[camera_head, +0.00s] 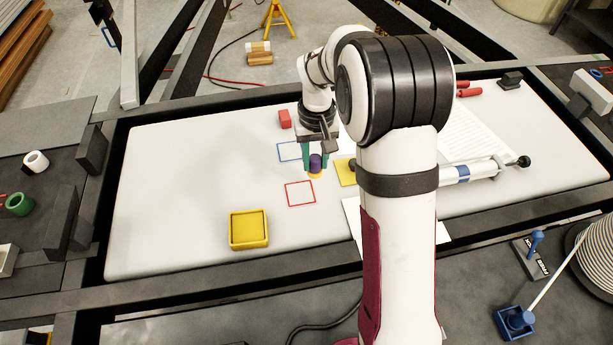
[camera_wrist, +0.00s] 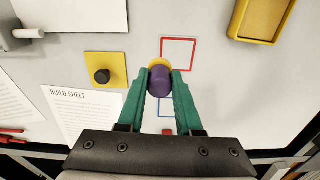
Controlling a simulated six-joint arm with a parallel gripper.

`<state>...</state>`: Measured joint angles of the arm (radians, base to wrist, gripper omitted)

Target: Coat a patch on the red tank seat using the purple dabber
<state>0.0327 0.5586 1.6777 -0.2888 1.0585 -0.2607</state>
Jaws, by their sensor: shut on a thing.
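My gripper (camera_head: 307,160) has its green fingers shut on the purple dabber (camera_head: 316,161), which also shows between the fingertips in the wrist view (camera_wrist: 160,82). The dabber points down and shows a yellow-orange lower end. The red tank seat appears as a red square outline (camera_head: 300,193) on the white panel, its inside pale like the panel. The dabber is just beyond the outline's far right corner in the head view. In the wrist view it overlaps the lower left corner of the red outline (camera_wrist: 179,54). Whether it touches the panel I cannot tell.
A yellow tray (camera_head: 249,216) stands nearer on the panel. A blue square outline (camera_head: 287,152) lies behind, partly hidden, with a red block (camera_head: 285,119) beyond. A yellow plate with a black knob (camera_wrist: 102,75) and a build sheet (camera_wrist: 85,112) are close by. The panel's left is clear.

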